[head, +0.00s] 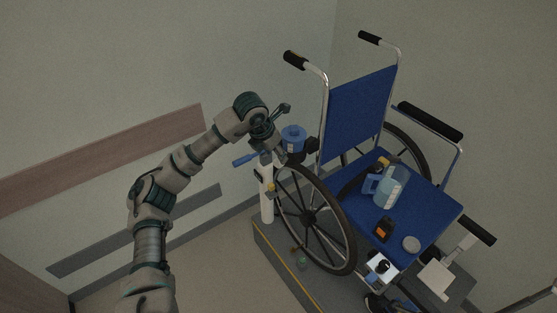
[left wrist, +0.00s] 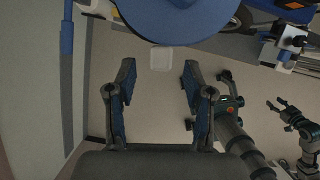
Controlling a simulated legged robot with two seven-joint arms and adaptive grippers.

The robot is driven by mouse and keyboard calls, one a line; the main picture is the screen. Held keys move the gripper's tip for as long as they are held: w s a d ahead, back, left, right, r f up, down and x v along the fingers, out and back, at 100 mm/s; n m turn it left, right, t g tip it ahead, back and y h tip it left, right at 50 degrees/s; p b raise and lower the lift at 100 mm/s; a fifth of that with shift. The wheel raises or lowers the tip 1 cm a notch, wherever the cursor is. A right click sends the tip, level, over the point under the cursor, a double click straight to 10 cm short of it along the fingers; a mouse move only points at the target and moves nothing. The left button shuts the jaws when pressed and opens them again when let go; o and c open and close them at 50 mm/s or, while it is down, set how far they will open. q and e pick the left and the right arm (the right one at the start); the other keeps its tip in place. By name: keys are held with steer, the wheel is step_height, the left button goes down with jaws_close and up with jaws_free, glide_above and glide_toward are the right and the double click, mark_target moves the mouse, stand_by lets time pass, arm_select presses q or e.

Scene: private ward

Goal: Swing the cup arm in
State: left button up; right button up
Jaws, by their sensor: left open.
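The cup arm stands on a white post (head: 267,195) at the wheelchair's left side in the head view, with a blue lever (head: 243,160) sticking out to the left. A blue cup-like part (head: 293,133) sits above a dark holder near the top of the post. My left gripper (head: 280,128) is open right next to this blue part. In the left wrist view its two fingers (left wrist: 157,88) are spread with nothing between them, and a large blue rounded part (left wrist: 178,18) is at the top. My right gripper (left wrist: 279,104) shows small at the right there, its fingers apart.
The wheelchair (head: 363,110) fills the right of the head view. Its blue seat (head: 430,205) carries a blue jug (head: 390,190), a small orange and black item (head: 384,229) and a pale disc (head: 411,244). A wall rail (head: 100,155) runs behind my left arm.

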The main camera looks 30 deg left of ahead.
mark_target(277, 159)
arm_select(q)
steer(key=x, duration=0.2)
steer(key=shift+w+d+f, duration=0.2)
steer(key=shift+d+f, duration=0.15)
steer(key=shift+w+f, duration=0.1)
steer(key=shift+f, duration=0.25)
steer(key=shift+w+a+f, duration=0.1)
steer(key=shift+a+f, duration=0.05)
steer(key=shift+f, duration=0.1)
steer(key=shift+a+f, duration=0.1)
steer(key=shift+a, duration=0.25)
steer(key=c, duration=0.7)
steer(key=shift+d, duration=0.2)
jaws_close()
steer(key=shift+d+r, duration=0.15)
steer(key=shift+r, duration=0.1)
arm_select(e)
steer(key=shift+s+d+r, duration=0.1)
steer(key=shift+r, duration=0.7)
